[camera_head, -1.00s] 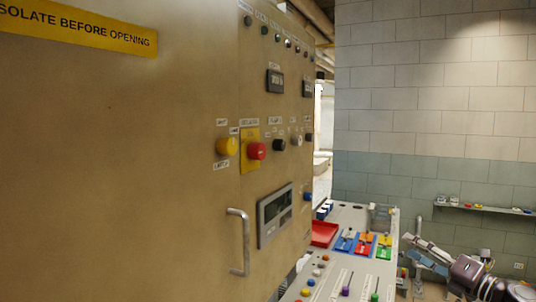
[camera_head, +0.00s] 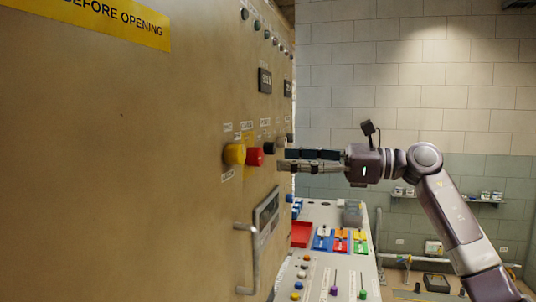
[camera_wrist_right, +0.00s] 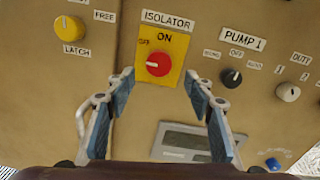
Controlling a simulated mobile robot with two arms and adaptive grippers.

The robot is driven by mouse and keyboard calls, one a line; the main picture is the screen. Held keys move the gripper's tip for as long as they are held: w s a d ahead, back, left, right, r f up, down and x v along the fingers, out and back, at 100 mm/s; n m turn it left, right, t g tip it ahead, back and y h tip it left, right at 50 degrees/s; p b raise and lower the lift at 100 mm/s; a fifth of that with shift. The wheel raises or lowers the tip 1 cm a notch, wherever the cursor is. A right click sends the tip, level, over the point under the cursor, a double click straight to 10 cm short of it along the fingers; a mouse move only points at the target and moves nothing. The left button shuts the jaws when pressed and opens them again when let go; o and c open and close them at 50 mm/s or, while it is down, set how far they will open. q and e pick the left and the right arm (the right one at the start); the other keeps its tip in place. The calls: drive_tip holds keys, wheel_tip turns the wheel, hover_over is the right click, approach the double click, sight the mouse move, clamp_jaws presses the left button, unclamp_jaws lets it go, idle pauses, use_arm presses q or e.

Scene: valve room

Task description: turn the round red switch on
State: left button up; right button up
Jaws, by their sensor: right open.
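The round red switch (camera_head: 254,157) is on the tan cabinet front, right of a yellow knob (camera_head: 235,154). In the right wrist view the red switch (camera_wrist_right: 158,64) sits on a yellow plate (camera_wrist_right: 176,46) labelled ISOLATOR, with ON above it and OFF to its upper left. My right gripper (camera_head: 284,160) reaches in from the right, close to the panel. In the right wrist view its fingers (camera_wrist_right: 163,88) are spread wide, empty, below and to either side of the switch, with no visible contact. My left gripper is not in view.
A black PUMP 1 knob (camera_wrist_right: 231,77) and a pale knob (camera_wrist_right: 288,91) are right of the switch. A display (camera_wrist_right: 185,141) is below. A cabinet handle (camera_head: 252,258) sticks out. A console with a red tray (camera_head: 301,234) stands behind.

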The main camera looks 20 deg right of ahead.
sight(261, 158)
drive_tip(key=p+x, duration=0.1)
drive_tip(key=x, duration=0.2)
drive_tip(key=shift+w+a+r, duration=0.1)
drive_tip(key=shift+w+a, duration=0.05)
drive_tip(key=shift+a, duration=0.15)
drive_tip(key=shift+x, duration=1.2)
drive_tip(key=shift+d, duration=0.25)
drive_tip(key=shift+c, duration=0.4)
drive_tip(key=shift+a, duration=0.15)
drive_tip(key=c, duration=0.5)
drive_tip(key=shift+c, duration=1.2)
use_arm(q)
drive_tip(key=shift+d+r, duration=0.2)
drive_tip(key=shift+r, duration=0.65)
use_arm(e)
drive_tip(key=c, duration=0.3)
